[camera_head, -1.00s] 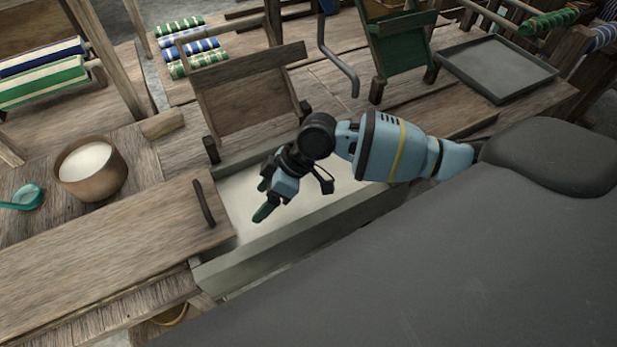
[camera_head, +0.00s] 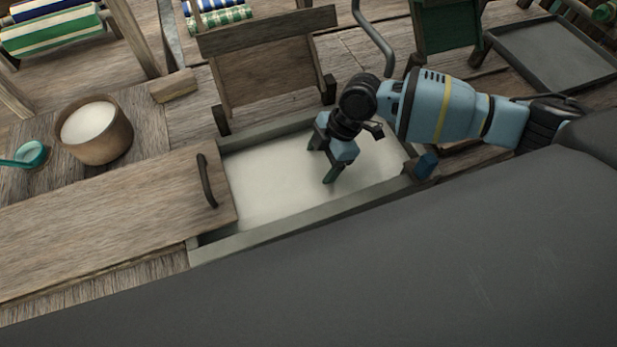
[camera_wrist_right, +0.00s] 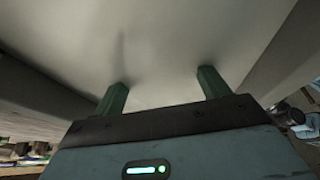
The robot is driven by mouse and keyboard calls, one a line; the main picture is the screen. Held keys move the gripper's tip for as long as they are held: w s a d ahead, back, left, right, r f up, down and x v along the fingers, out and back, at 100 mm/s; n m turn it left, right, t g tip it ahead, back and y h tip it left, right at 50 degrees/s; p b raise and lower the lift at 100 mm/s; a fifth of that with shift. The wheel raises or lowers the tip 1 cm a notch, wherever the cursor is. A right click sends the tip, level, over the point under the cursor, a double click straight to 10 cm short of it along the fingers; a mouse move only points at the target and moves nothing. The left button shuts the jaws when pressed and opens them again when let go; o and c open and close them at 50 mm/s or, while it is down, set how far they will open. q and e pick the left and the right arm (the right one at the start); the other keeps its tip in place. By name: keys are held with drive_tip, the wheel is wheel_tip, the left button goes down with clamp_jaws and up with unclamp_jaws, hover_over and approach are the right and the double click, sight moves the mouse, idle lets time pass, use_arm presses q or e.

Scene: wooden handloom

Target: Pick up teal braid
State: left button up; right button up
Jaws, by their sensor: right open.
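I cannot make out a teal braid in either current view. My right gripper (camera_head: 325,163) is over the open pale-floored trough (camera_head: 290,240), right of its middle, with its fingers pointing down. In the right wrist view the same gripper (camera_wrist_right: 163,80) has its two green fingers wide apart, with nothing between them. Behind them is only the smooth pale floor between the trough walls. My gripper and forearm hide part of the trough's right side. My left gripper is not in view.
A wooden lid (camera_head: 110,225) with a dark handle (camera_head: 207,180) adjoins the trough's left end. A wooden bowl (camera_head: 95,145) of white stuff and a teal ladle (camera_head: 30,155) are at the left. A wooden panel (camera_head: 270,65) stands behind the trough. A small blue piece (camera_head: 427,165) is by its right corner.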

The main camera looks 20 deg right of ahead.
sight(311, 174)
drive_tip(key=shift+x, duration=2.6)
drive_tip(key=shift+a, duration=0.2)
drive_tip(key=shift+c, duration=0.3)
drive_tip(key=shift+r, duration=0.1)
drive_tip(key=c, duration=1.3)
drive_tip(key=shift+r+p, duration=0.45)
drive_tip(key=shift+r, duration=4.65)
drive_tip(key=shift+c, duration=0.2)
